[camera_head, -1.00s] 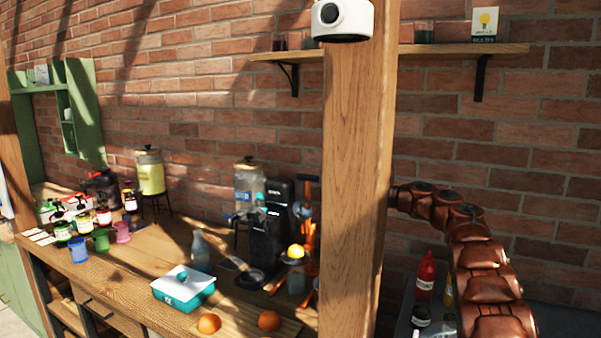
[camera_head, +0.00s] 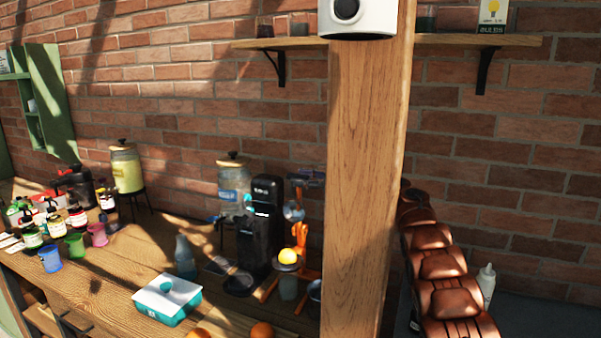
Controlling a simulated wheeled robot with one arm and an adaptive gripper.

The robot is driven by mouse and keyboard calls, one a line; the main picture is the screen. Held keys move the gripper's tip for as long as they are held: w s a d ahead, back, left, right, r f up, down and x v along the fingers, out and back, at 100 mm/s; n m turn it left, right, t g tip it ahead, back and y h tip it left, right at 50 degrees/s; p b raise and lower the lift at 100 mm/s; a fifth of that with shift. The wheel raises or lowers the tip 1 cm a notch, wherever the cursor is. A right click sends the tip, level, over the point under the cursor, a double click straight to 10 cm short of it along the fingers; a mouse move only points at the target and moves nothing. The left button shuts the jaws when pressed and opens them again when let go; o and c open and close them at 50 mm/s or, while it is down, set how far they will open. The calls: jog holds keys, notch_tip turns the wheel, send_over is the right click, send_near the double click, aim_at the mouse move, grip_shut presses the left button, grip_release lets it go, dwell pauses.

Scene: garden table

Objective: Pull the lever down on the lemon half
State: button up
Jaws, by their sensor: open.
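An orange juice press (camera_head: 301,236) stands on the wooden counter, just left of the wooden post. A yellow lemon half (camera_head: 288,256) sits on its holder. A pale rounded press cup (camera_head: 293,211) is above the lemon, apart from it. A dark blue-grey piece (camera_head: 306,179) shows at the top of the press, partly cut off by the post. I cannot tell whether it is the lever. A glass (camera_head: 288,288) stands under the lemon. My copper arm is right of the post and its far end goes behind it. My gripper is hidden.
The thick wooden post (camera_head: 366,190) stands between my arm and the press. A black coffee machine (camera_head: 262,228) is close left of the press. A teal box (camera_head: 167,299), a bottle (camera_head: 185,258) and oranges (camera_head: 262,331) are on the counter. A shelf (camera_head: 450,41) is above.

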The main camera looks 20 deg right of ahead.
jog(key=shift+w+a, duration=0.25)
jog(key=shift+a, duration=0.05)
grip_shut()
dwell(0.3)
